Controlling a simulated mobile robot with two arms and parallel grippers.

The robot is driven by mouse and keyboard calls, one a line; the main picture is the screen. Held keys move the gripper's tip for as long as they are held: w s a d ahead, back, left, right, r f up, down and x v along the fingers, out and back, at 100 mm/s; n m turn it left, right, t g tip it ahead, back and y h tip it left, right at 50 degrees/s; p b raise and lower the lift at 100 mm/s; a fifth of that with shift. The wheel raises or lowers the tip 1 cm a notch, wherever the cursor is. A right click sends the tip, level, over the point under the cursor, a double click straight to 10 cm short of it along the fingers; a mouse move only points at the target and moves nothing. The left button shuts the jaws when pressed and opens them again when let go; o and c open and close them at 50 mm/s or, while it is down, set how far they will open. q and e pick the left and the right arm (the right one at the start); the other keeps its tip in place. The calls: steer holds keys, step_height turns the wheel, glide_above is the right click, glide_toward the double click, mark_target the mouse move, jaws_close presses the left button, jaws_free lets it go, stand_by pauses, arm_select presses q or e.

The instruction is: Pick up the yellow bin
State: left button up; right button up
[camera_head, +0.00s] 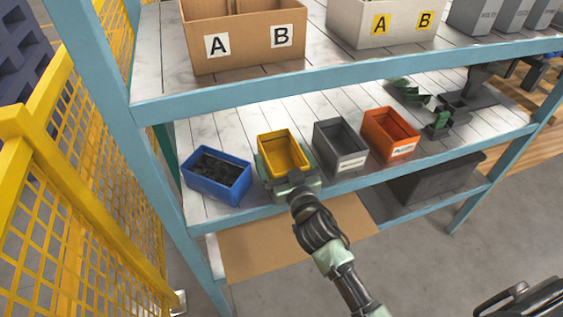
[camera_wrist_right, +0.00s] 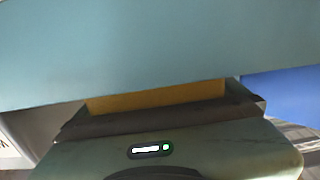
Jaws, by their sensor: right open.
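The yellow bin (camera_head: 284,152) stands upright on the middle shelf, between the blue bin and the grey bin. It looks empty. My right gripper (camera_head: 287,178) is at the bin's front end, with green jaw parts showing along the bin's left and right sides. The gripper is open; whether the jaws touch the bin I cannot tell. In the right wrist view a thin strip of the yellow bin (camera_wrist_right: 157,96) shows between a wide blue-grey surface and the gripper body (camera_wrist_right: 165,150). My left gripper is not in view.
The blue bin (camera_head: 217,176) with dark contents stands left; the grey bin (camera_head: 341,147) and orange bin (camera_head: 391,135) stand right. The upper shelf beam (camera_head: 330,82) runs above. A yellow mesh fence (camera_head: 80,190) stands left. Green and dark parts (camera_head: 440,119) lie further right.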

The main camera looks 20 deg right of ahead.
steer(key=c, duration=1.3)
